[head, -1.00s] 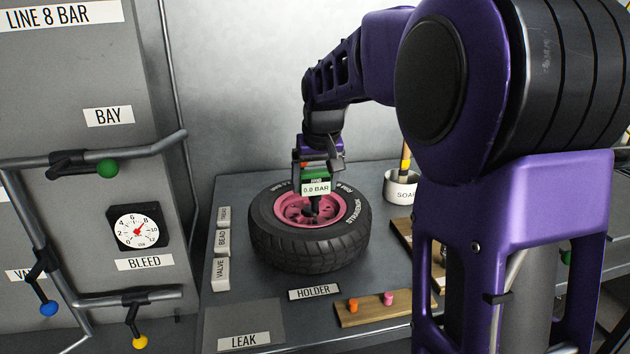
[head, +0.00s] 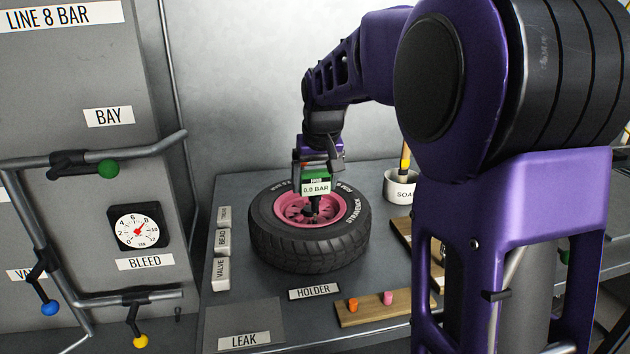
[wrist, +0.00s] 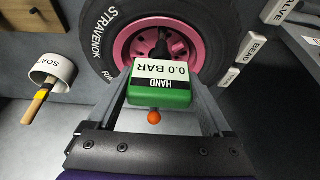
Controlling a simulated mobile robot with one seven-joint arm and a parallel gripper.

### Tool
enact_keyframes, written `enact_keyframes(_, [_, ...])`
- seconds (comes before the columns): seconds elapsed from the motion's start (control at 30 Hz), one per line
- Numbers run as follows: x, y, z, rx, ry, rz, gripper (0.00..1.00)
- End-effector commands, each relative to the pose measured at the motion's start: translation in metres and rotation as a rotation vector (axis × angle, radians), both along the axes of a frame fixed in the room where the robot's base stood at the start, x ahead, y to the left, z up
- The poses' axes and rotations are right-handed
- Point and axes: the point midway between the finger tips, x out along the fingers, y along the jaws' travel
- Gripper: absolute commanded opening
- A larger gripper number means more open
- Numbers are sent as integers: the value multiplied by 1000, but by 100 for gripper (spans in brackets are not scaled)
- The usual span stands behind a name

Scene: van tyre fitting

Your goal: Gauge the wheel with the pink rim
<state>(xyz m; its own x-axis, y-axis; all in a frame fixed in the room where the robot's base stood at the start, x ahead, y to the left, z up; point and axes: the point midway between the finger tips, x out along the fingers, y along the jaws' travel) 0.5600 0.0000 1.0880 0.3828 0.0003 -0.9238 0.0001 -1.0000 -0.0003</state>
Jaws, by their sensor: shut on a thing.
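The wheel with the pink rim (head: 310,228) lies flat on the grey bench, its pink rim (head: 290,207) facing up. My gripper (head: 316,172) is above the rim, shut on a green hand gauge (head: 317,187) whose display reads 0.0 BAR. In the wrist view the gauge (wrist: 160,88) sits between the two fingers, with an orange knob on its near end. A dark stem runs below the gauge into the rim's middle. I cannot tell whether it touches a valve, as the gauge hides that spot.
A SOAP pot (head: 400,187) with a brush stands right of the wheel. Labelled VALVE and BEAD blocks (head: 221,272) stand to its left.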

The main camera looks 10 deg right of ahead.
Motion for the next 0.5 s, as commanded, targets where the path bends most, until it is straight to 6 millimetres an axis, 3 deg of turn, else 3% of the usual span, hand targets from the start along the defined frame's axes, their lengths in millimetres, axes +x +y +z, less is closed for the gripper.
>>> enact_keyframes(0.5, [0,0,-9,0,-1,0,27])
